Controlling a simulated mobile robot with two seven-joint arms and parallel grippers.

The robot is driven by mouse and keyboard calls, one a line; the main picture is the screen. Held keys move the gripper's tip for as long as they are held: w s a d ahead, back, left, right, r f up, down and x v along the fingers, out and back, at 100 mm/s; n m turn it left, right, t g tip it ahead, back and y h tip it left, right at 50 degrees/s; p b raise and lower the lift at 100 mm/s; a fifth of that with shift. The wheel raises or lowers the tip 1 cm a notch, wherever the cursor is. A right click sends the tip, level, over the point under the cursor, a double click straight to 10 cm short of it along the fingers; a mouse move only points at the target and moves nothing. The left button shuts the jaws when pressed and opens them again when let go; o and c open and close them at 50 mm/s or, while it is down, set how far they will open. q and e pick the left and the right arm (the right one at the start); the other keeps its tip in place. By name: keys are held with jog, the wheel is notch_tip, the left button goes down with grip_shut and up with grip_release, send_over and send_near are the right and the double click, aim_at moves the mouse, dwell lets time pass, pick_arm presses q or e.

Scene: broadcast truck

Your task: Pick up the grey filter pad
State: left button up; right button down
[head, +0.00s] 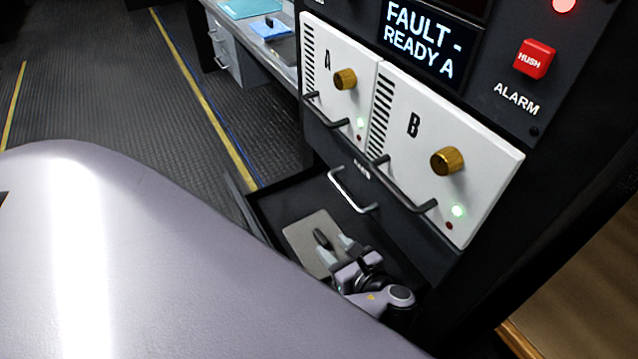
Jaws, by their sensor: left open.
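The grey filter pad (300,235) is a flat, light grey sheet lying in the open black drawer (270,203) below the white panels. My left gripper (334,241) is open, with its fingers over the right part of the pad. The gripper and wrist hide the pad's lower right part. I cannot tell whether the fingers touch the pad. My right gripper is not in view.
White panels A (328,85) and B (468,125), with brass knobs and dark handles, stand just above the drawer. A red HUSH button (535,59) is at upper right. A desk (250,45) stands farther back.

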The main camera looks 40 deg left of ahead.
aim_at(322, 236)
pick_arm(q)
jog(key=x, duration=0.5)
jog(key=shift+s+a, duration=0.1)
jog(key=shift+a, duration=0.15)
grip_shut()
jog(key=shift+r, duration=0.15)
